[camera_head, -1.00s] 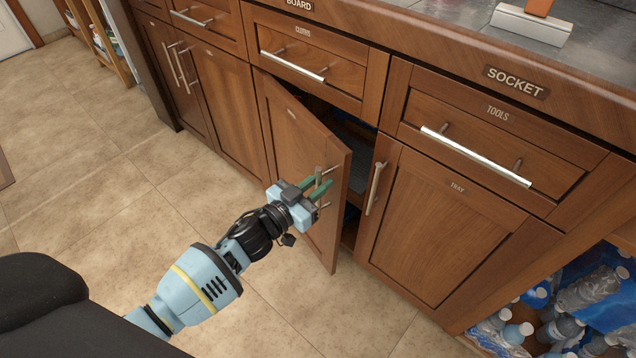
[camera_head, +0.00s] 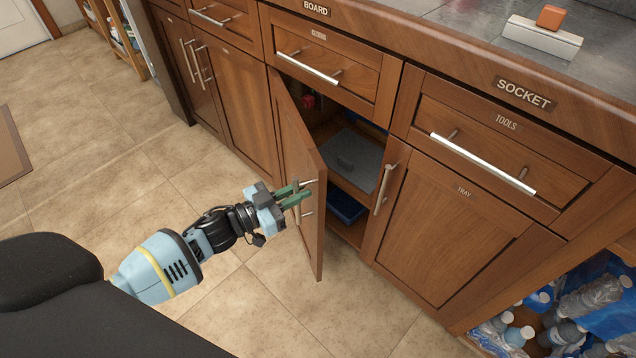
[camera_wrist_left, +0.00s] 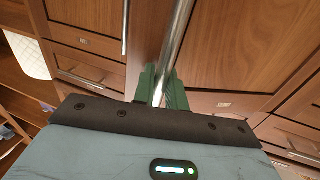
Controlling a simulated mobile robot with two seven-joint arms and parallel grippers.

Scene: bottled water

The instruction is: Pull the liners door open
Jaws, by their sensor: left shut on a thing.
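The liners door (camera_head: 302,165) is a brown wooden cabinet door below the cloths drawer. It stands partly open, swung out toward me, with the dark cabinet inside showing to its right. Its metal handle (camera_head: 298,211) is upright near the free edge. My left gripper (camera_head: 296,194) has its green fingers shut around this handle. In the left wrist view the silver handle bar (camera_wrist_left: 176,45) runs between the green fingers (camera_wrist_left: 161,88). The door's label cannot be read from here. My right gripper is not in view.
Inside the cabinet are a grey flat item (camera_head: 352,160) and a blue bin (camera_head: 345,207). The closed tray door (camera_head: 445,225) is to the right, with bottled water (camera_head: 570,315) beyond it. The tiled floor (camera_head: 130,180) to the left is clear.

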